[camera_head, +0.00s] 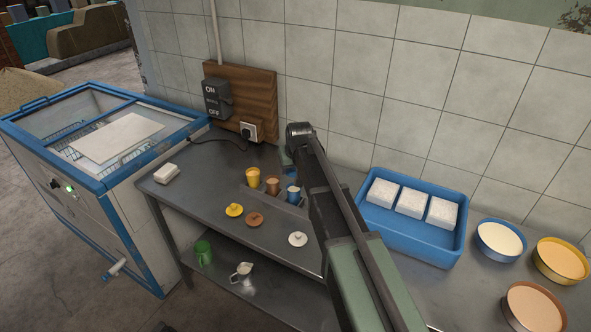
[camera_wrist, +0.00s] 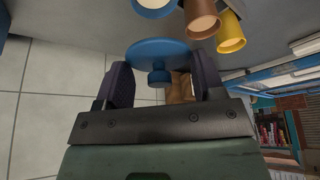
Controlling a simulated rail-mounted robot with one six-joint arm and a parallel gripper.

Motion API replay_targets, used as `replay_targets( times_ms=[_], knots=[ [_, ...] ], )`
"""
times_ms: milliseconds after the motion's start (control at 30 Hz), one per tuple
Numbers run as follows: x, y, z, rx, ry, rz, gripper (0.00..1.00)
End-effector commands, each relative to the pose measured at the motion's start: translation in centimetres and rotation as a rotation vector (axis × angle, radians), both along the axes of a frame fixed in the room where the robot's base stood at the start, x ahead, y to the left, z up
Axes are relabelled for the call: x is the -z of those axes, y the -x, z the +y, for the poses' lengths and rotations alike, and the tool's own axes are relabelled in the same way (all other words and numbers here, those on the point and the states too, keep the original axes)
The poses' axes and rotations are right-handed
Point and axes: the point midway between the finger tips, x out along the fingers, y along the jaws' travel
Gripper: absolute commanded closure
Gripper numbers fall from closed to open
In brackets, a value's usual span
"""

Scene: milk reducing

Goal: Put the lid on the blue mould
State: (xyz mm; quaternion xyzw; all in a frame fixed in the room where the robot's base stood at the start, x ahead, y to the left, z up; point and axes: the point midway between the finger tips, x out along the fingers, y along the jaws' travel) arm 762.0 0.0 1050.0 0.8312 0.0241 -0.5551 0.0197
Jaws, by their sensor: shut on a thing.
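The blue mould (camera_head: 293,196) stands upright in a row with the brown mould (camera_head: 272,186) and the yellow mould (camera_head: 253,178) on the metal table. In the wrist view, the blue mould (camera_wrist: 155,4) is cut off by the top edge and shows pale contents. My gripper (camera_wrist: 162,84) is shut on the blue lid (camera_wrist: 158,53) by its knob. The lid is held apart from the blue mould, close to it. In the head view, my arm hides most of my gripper and the lid.
A blue tray (camera_head: 410,240) with white blocks stands at right, beside several bowls. The tiled wall (camera_head: 340,90) is close behind.

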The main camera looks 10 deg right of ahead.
Motion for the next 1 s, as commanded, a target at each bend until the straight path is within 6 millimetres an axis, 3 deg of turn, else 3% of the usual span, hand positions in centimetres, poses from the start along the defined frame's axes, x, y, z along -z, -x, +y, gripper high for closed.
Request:
replay_targets(
  times_ms=[400, 1000],
  knots=[
    [5.3, 0.0, 0.0, 0.001, 0.000, 0.000, 0.59],
    [5.6, 0.0, 0.0, 0.001, 0.000, 0.000, 0.59]
  ],
)
